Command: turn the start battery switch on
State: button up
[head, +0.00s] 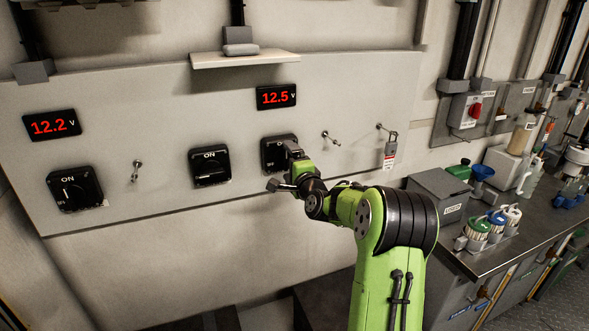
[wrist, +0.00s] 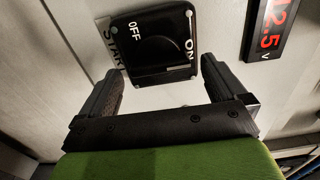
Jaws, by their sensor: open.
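The start battery switch (wrist: 150,48) is a black square rotary switch with START, OFF and ON lettering in the wrist view. Its dark knob blends into the housing, so I cannot tell the knob's position clearly. In the head view it is the rightmost switch (head: 271,151) on the panel, partly hidden by my gripper. My gripper (head: 284,168) is in front of the switch. In the wrist view my gripper (wrist: 164,70) is open and empty, with one finger towards each side of the switch's near edge. I cannot see any contact with the knob.
The panel (head: 330,95) also holds a middle switch (head: 210,167), a left switch (head: 75,190), a 12.5 V display (head: 276,96) and a 12.2 V display (head: 52,125). A small shelf (head: 250,58) sticks out above. A padlock with tag (head: 390,155) hangs right; a cluttered bench (head: 480,262) stands beyond.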

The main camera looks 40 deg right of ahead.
jog(key=b+v, duration=0.3)
jog(key=v, duration=1.2)
jog(key=shift+s, duration=0.25)
jog(key=shift+a, duration=0.15)
